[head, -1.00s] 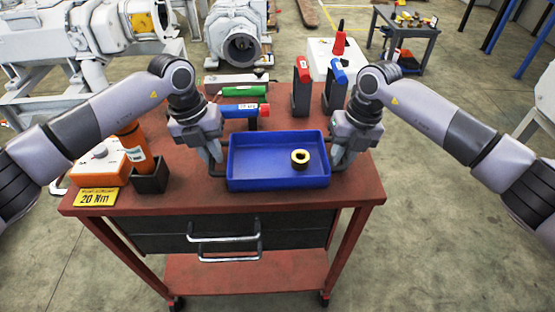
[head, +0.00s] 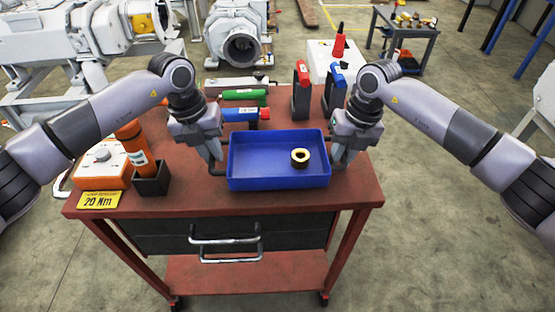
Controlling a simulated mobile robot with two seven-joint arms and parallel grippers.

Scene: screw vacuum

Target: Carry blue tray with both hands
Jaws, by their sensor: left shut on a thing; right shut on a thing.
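The blue tray (head: 250,180) is level over the front middle of the red cart top. I cannot tell whether its underside touches the top or hangs just above it. A brass-coloured ring with a dark side (head: 300,157) is inside it, right of centre. My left gripper (head: 217,168) is shut on the dark handle at the tray's left end. My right gripper (head: 337,164) is shut on the handle at its right end. The handles are mostly hidden by the fingers.
The red cart (head: 210,200) also carries an orange box (head: 100,170), an orange bottle in a dark holder (head: 151,180), a blue-and-red tool (head: 238,114) and upright tools (head: 301,95) behind the tray. White machinery (head: 235,35) stands behind. Floor (head: 430,240) is clear on the right.

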